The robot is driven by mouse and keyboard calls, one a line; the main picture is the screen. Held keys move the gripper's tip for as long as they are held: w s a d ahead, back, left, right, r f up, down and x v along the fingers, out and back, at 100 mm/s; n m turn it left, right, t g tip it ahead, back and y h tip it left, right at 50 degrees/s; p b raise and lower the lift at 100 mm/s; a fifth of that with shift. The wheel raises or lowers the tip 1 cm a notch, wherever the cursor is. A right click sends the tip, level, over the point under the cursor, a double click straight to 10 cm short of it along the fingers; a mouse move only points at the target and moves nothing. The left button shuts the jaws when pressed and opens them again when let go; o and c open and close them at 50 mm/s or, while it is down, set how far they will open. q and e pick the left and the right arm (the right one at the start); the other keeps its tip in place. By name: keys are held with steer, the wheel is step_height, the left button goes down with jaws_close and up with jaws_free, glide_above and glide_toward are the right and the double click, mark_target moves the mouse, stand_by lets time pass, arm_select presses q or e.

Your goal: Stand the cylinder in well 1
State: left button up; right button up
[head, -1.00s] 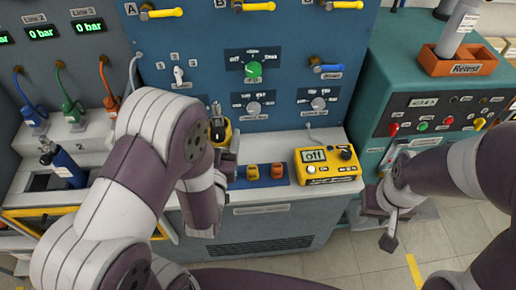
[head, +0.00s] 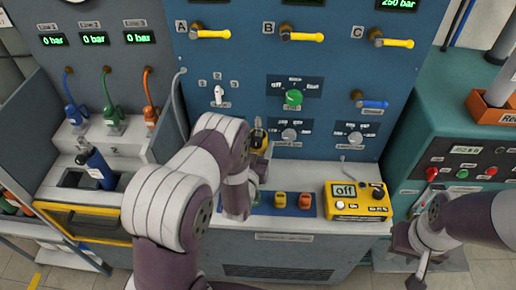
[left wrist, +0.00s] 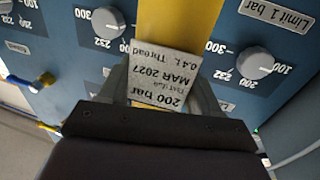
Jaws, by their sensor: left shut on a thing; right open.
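My left gripper (left wrist: 165,110) is shut on a yellow cylinder (left wrist: 178,25) with a white label (left wrist: 160,75) reading 200 bar, MAR 2027. In the head view the yellow cylinder (head: 264,138) shows in part in front of the blue panel, mostly hidden by my left arm. The dark well opening (head: 73,179) is in the grey bench at left. A blue cylinder (head: 99,170) with a black top stands at its right part; a label 2 shows behind it. I cannot read a label 1. My right gripper (head: 420,265) is open and empty at lower right.
A blue strip (head: 265,210) with small yellow and orange parts and a yellow meter (head: 356,201) reading off lie on the bench ledge. Blue, green and orange hose connectors (head: 113,117) stand behind the wells. A yellow-edged front (head: 85,222) lies before them.

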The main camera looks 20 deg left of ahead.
arm_select(q)
steer(key=shift+w+f, duration=0.2)
steer(key=shift+f, duration=0.25)
steer(key=shift+s+f, duration=0.1)
steer(key=o, duration=1.3)
steer(key=shift+f, duration=0.1)
